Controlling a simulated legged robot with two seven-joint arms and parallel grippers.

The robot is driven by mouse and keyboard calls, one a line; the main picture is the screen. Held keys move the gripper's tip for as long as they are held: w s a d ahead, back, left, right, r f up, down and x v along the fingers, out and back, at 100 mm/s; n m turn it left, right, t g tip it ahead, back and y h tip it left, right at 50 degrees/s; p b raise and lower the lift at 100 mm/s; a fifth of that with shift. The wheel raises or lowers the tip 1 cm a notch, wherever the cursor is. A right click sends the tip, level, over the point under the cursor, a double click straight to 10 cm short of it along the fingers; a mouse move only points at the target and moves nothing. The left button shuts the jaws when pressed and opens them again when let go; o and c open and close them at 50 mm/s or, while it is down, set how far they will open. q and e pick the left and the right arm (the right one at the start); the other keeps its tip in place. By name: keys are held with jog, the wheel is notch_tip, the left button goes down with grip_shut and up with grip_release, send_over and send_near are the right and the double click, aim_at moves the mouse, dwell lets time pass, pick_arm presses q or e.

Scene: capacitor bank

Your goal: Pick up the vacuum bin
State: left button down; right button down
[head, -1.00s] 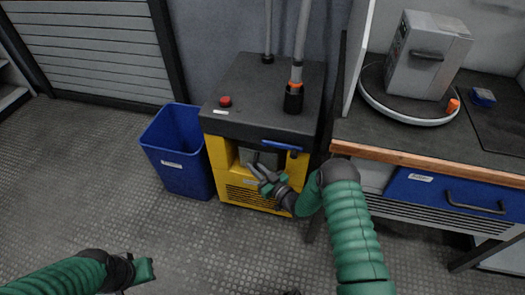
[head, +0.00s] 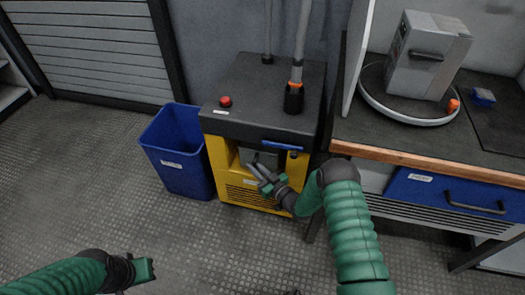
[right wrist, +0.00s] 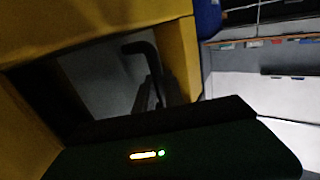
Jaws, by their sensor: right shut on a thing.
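The grey vacuum bin (head: 270,157) sits in the front opening of the yellow and black vacuum unit (head: 222,165). In the right wrist view its grey face (right wrist: 95,80) and a black bent handle (right wrist: 142,48) show inside the yellow frame. My right gripper (head: 257,172) is in front of the bin, shut on its handle; the exact contact is hard to see. My left gripper (head: 146,270) is low at the left, over the floor, away from the unit; its jaws are not clear.
A blue waste bin (head: 180,150) stands just left of the unit. A blue bar (head: 282,145) crosses above the opening. A workbench (head: 420,157) with a blue drawer (head: 445,190) is close on the right. The floor in front is clear.

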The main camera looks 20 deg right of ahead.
dwell(0.3)
notch_tip(320, 180, up, 4)
jog(key=p, duration=0.3)
jog(key=s+a+p, duration=0.6)
jog(key=s+a, duration=0.4)
jog(key=s, duration=0.5)
jog(key=shift+f+p, duration=0.25)
jog(key=shift+p, duration=0.1)
jog(key=c, duration=2)
grip_release()
grip_shut()
